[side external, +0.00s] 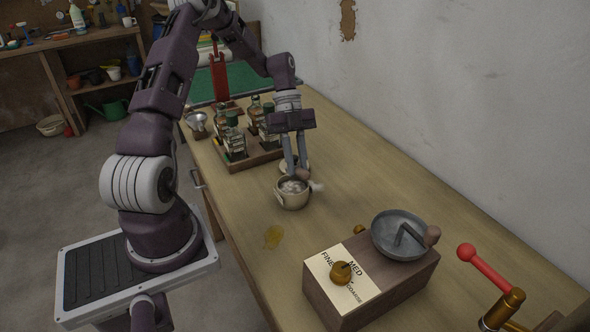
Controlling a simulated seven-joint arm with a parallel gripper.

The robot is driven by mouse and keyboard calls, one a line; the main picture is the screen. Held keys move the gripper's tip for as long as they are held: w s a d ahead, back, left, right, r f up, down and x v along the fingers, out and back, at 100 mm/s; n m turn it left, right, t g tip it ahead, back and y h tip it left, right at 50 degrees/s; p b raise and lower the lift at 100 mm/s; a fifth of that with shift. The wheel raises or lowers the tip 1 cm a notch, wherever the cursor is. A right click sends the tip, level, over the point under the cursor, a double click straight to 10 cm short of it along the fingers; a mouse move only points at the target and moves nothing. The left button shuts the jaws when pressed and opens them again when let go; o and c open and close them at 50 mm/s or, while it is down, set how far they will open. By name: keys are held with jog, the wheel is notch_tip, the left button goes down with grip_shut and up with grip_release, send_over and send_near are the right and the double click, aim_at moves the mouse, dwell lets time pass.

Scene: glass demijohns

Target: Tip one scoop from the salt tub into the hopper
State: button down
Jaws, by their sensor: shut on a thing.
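The salt tub (292,199) is a small cream pot on the bench, with whitish contents showing at its mouth. My gripper (296,174) points down right over the tub, its fingers shut on a small scoop with a brown handle end (303,173). The scoop's bowl is hard to make out at the tub's mouth, and I cannot tell how full it is. The hopper (385,232) is a round grey metal bowl on top of a wooden mill box (385,288), nearer the camera and to the right. A dark bar with a brown knob crosses the hopper.
The mill has a FINE/MED/COARSE plate (325,264) with a brass knob (341,273). A red-handled lever (482,262) stands at the right. A wooden tray (237,165) of dark bottles sits behind the tub.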

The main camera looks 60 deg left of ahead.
jog(key=shift+d+r+y, duration=0.4)
jog(key=shift+r+y, duration=0.2)
jog(key=shift+y, duration=0.1)
jog(key=w+d+r+g+h, duration=0.1)
jog(key=d+r+h, duration=0.2)
jog(key=d, duration=0.5)
jog(key=w+d+r+g+h, duration=0.1)
jog(key=w+d+r+h, duration=0.1)
jog(key=d, duration=0.7)
jog(key=w+d+r+m+g+h, duration=0.1)
jog(key=d+r+h, duration=0.3)
jog(key=d, duration=0.4)
jog(key=shift+w+d+r+h, duration=0.25)
jog(key=shift+w+r+h, duration=0.15)
jog(key=shift+w+r, duration=0.15)
jog(key=shift+f, duration=0.1)
